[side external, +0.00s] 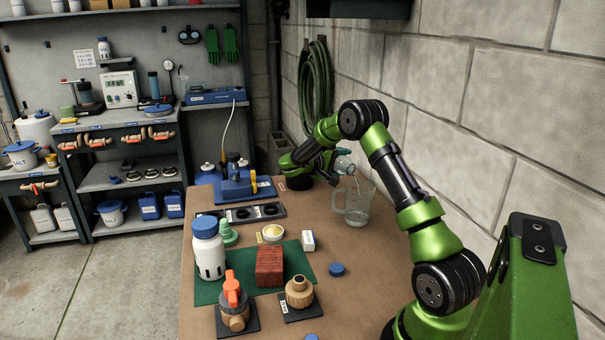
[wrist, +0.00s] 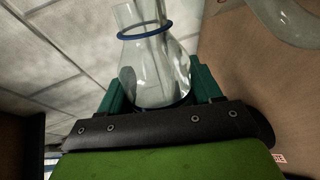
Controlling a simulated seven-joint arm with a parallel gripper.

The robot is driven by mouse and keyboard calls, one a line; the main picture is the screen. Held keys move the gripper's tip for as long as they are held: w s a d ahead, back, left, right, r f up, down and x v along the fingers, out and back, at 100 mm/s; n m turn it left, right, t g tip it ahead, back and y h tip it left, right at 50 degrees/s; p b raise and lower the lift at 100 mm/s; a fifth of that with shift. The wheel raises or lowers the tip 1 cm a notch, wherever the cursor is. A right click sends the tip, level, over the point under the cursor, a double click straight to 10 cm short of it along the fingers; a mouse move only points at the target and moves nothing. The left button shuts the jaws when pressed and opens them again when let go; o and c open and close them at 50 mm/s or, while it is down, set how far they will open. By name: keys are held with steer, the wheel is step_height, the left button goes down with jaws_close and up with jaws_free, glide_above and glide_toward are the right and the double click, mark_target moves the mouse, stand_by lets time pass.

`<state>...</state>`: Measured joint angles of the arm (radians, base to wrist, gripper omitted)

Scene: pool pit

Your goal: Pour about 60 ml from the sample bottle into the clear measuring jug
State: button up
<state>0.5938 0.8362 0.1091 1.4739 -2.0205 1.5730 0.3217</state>
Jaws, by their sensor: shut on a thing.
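The sample bottle is clear, with a blue ring around its neck; it shows in the wrist view (wrist: 155,75) and in the side view (side external: 345,166). My gripper (side external: 333,162) is shut on its body, with one green finger on each side in the wrist view (wrist: 158,92). The bottle is tilted, its neck towards the jug. The clear measuring jug (side external: 355,212) stands upright on the table, just below and right of the bottle. Part of the jug shows at the top right of the wrist view (wrist: 290,28). I cannot tell the liquid level in either.
A blue pump-like device (side external: 238,182) stands left of my gripper. A green mat (side external: 211,291) holds a white bottle (side external: 208,258) and a red block (side external: 270,266). A blue cap (side external: 337,269) lies on the table (side external: 370,290). A block wall (side external: 500,110) runs close on the right.

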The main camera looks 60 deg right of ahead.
steer(key=shift+d+f+n+g, duration=0.1)
steer(key=shift+f+n+g, duration=0.2)
steer(key=shift+n+g, duration=0.35)
steer(key=shift+w+d+f+n+g+y, duration=0.15)
steer(key=shift+w+f+n+g+y, duration=0.25)
steer(key=shift+f+n, duration=0.5)
steer(key=shift+r+n, duration=0.3)
steer(key=shift+n, duration=0.25)
stand_by(0.5)
